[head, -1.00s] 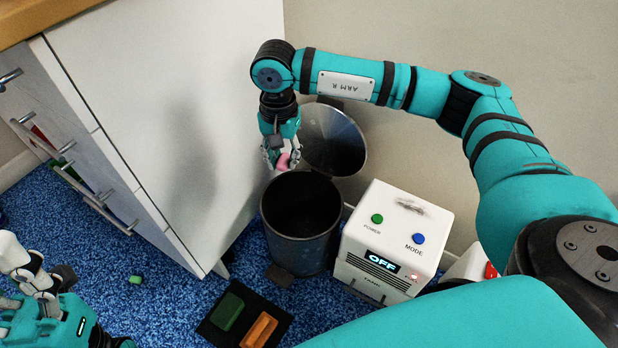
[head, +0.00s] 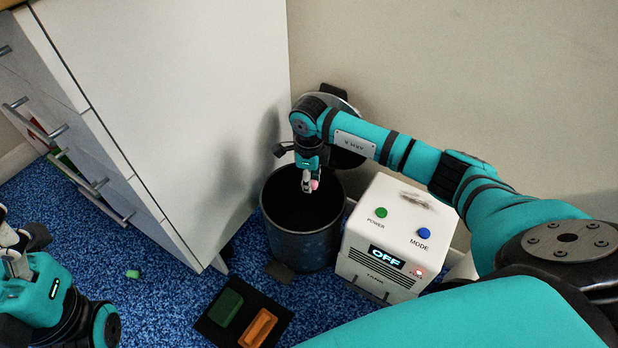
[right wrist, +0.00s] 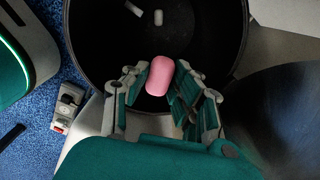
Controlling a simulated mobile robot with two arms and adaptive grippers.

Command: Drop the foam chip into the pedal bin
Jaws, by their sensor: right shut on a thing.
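The pink foam chip (right wrist: 160,76) is held between the fingertips of my right gripper (right wrist: 161,82), which is shut on it. In the head view my right gripper (head: 309,184) points down over the mouth of the dark pedal bin (head: 301,246), with the chip (head: 314,185) at its tip. The bin's lid (head: 347,150) stands open behind the arm. In the right wrist view the bin (right wrist: 85,62) lies beneath the chip, and two small pale pieces show inside it. My left gripper (head: 14,240) is at the left edge, and its fingers are not clear.
A white cabinet (head: 190,110) stands left of the bin. A black tray (head: 222,335) with a green pedal and an orange pedal lies in front. A small green piece (head: 134,273) lies on the blue carpet.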

